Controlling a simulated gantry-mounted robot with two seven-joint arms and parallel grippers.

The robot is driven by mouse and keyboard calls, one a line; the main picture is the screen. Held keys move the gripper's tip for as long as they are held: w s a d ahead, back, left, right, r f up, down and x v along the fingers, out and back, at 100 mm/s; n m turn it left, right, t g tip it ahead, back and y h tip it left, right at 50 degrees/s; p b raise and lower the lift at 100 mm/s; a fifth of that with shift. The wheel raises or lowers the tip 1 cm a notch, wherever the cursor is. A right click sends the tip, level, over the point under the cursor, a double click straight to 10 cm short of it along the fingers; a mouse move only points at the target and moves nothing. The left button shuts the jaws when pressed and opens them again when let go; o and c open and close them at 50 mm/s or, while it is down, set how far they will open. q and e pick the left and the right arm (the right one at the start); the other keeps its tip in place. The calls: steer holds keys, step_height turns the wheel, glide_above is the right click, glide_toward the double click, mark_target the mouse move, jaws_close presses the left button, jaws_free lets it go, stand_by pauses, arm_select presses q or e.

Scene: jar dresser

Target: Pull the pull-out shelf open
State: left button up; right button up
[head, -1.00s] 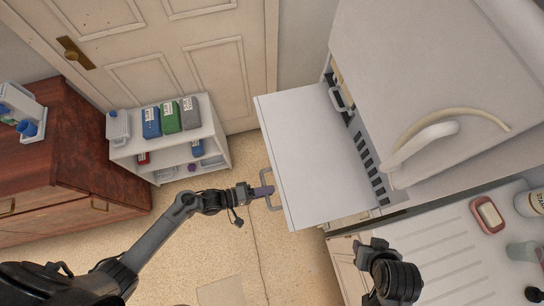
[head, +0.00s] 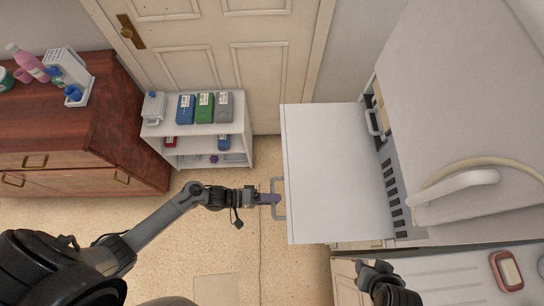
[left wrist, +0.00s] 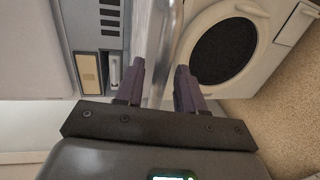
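The pull-out shelf (head: 335,170) is a flat white panel that stands out from below the upper white appliance, toward the left in the head view. A pale loop handle (head: 277,212) is on its front edge. My left gripper (head: 270,199) is at this handle. In the left wrist view the silver handle bar (left wrist: 165,25) runs between the two purple-grey fingers (left wrist: 159,70), which sit close on both sides of it. My right gripper (head: 377,270) is low in the head view, apart from the shelf; its fingers are not clear.
A low white rack (head: 197,146) with bottles and boxes stands by the door (head: 270,50). A reddish wooden dresser (head: 110,125) is at the left. A white counter (head: 450,275) with a soap dish (head: 507,271) is at lower right. The floor (head: 235,250) before the shelf is clear.

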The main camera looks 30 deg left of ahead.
arm_select(q)
steer(key=v, duration=1)
steer(key=shift+s+a, duration=0.2)
steer(key=shift+a, duration=0.1)
steer(key=shift+r, duration=0.1)
